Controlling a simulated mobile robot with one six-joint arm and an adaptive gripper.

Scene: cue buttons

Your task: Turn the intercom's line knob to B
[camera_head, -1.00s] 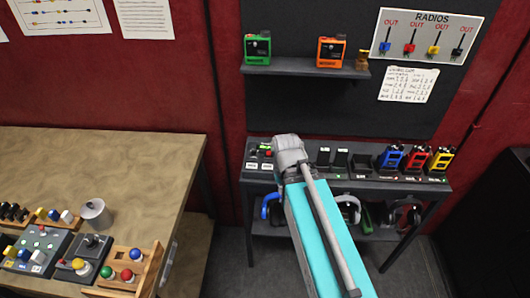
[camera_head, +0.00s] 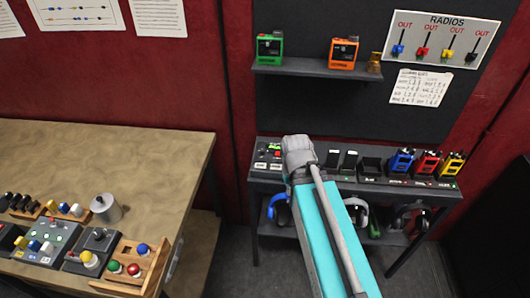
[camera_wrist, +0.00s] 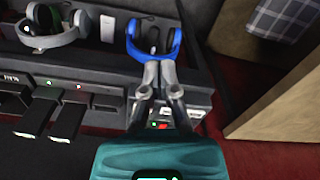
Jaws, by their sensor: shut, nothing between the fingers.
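A dark panel with small lights and white labels (camera_head: 268,156), which I take for the intercom, sits at the left end of the radio table. In the wrist view the panel (camera_wrist: 192,112) lies beneath and around my gripper, with green and red lights close to the wrist. I cannot make out the line knob or its setting; my gripper and wrist cover part of the panel. In the head view my arm hides the fingers.
Empty charger slots (camera_head: 350,160) and blue, red and yellow radios (camera_head: 428,163) stand to the right of the panel. Blue headphones (camera_wrist: 153,43) hang below. A wooden table (camera_head: 150,160) is at left.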

